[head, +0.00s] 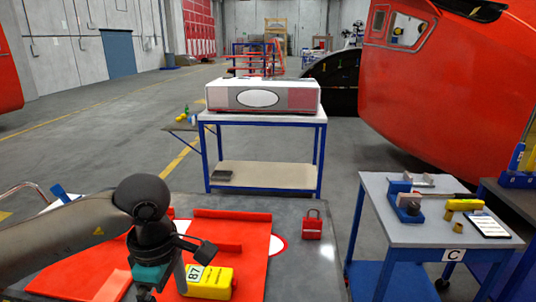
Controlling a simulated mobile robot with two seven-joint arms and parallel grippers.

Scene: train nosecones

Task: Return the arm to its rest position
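My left arm comes in from the lower left, over the grey table. Its dark gripper (180,275) points down beside a yellow block (219,284) with a white "87" label. Its fingers are partly cut off by the bottom edge and hidden by the wrist, so I cannot tell whether they are open or whether they touch the block. The block lies at the front of a red panel (225,232). My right arm and gripper are not in view.
A red padlock (312,229) stands on the grey table (330,208), right of the panel. A cart marked C (385,229) with tools and a clipboard stands at right. A blue-framed bench (263,174) bears a white and red box (297,96). Red train noses flank the hall.

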